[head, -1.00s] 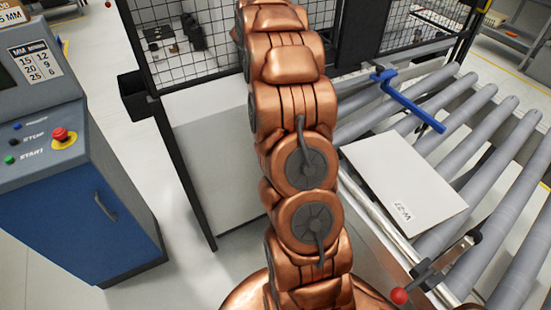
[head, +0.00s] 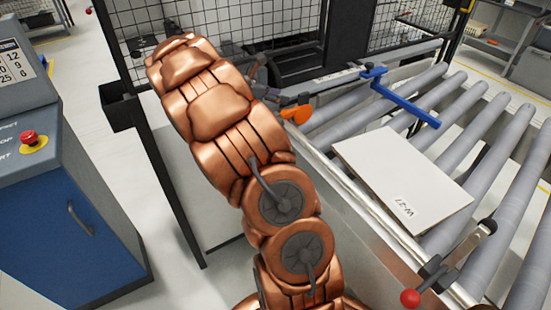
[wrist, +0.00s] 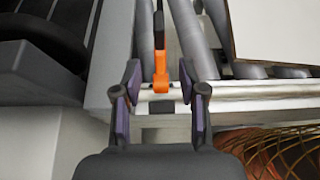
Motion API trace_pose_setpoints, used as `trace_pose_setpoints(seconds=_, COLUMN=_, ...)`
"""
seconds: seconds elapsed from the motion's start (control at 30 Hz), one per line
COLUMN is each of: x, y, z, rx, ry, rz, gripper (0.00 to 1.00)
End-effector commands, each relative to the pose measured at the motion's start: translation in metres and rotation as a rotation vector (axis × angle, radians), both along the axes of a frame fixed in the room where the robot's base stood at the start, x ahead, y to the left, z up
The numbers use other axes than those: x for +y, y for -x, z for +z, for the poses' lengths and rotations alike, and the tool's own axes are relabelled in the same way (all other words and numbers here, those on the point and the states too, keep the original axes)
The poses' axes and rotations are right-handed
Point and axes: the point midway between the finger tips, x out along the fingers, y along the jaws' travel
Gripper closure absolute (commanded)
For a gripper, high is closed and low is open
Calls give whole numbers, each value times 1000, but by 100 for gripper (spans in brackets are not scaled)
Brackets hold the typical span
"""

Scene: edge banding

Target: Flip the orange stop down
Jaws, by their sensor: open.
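The orange stop (head: 297,114) is on the near side rail of the roller conveyor, right of my gripper in the head view. In the wrist view, the orange stop (wrist: 161,72) has an orange foot at the rail and a narrow part reaching up over the rollers, with a dark far portion. My gripper (wrist: 160,88) is open, one finger on each side of the orange foot in the picture, with visible gaps. Whether the fingertips are level with it in depth is unclear. In the head view my gripper (head: 272,94) is small and partly hidden behind my arm.
A white panel (head: 400,180) marked W-27 lies on the rollers. A blue stop (head: 408,104) stands beyond the orange one, and a stop with a red ball (head: 410,298) is nearer. A mesh fence (head: 235,40) stands behind my arm. A blue control cabinet (head: 75,215) is at left.

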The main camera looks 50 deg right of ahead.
Motion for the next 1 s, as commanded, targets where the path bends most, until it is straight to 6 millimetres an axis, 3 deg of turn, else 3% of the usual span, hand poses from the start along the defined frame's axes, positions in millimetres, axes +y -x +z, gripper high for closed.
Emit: trace_pose_setpoints(seconds=1.0, x=32, y=-12, z=-26, rx=126, ry=390, rz=7, gripper=58)
